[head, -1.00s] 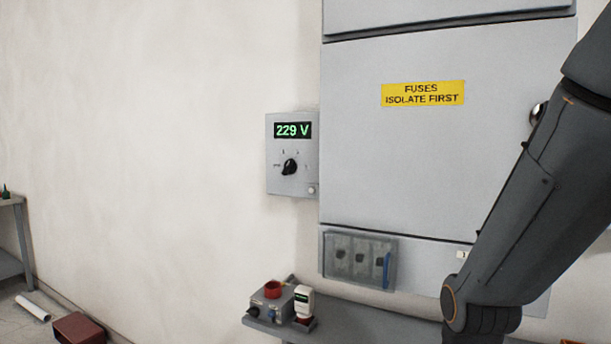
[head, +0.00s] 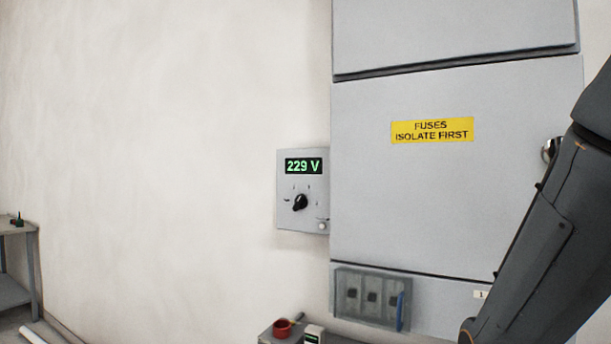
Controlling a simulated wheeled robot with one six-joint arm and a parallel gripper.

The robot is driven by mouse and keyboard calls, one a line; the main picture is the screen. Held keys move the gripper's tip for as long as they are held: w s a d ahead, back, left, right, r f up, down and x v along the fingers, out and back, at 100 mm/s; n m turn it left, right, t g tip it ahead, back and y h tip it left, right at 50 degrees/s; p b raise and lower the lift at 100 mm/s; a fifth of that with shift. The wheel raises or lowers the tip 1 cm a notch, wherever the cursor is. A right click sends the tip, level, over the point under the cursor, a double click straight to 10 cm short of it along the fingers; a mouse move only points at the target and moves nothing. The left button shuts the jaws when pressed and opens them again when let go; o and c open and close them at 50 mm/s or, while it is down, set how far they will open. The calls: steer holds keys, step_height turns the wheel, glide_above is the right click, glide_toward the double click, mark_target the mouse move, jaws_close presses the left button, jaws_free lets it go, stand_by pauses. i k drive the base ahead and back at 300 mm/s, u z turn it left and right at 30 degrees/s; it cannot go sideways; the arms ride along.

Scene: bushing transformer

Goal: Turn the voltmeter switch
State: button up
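The voltmeter box (head: 303,222) is a small grey panel on the wall, left of the large cabinet. Its green display (head: 304,166) reads 229 V. The black voltmeter switch (head: 300,202) is a round knob with a pointer, below the display among small position marks. The pointer looks tilted toward the upper right. A small pale round button sits at the box's lower right. My gripper is out of the picture; only dark links of my arm show at the right edge, well apart from the switch.
The grey cabinet (head: 440,210) has a yellow label (head: 432,130) reading "FUSES ISOLATE FIRST" and a round knob at right. A clear-covered fuse panel (head: 370,297) is below. The wall left of the voltmeter is clear.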

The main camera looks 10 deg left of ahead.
mark_target(300, 201)
steer(key=u, duration=0.3)
steer(key=k, duration=0.45)
steer(key=u, duration=0.85)
steer(key=i, duration=1.05)
steer(key=z, duration=0.15)
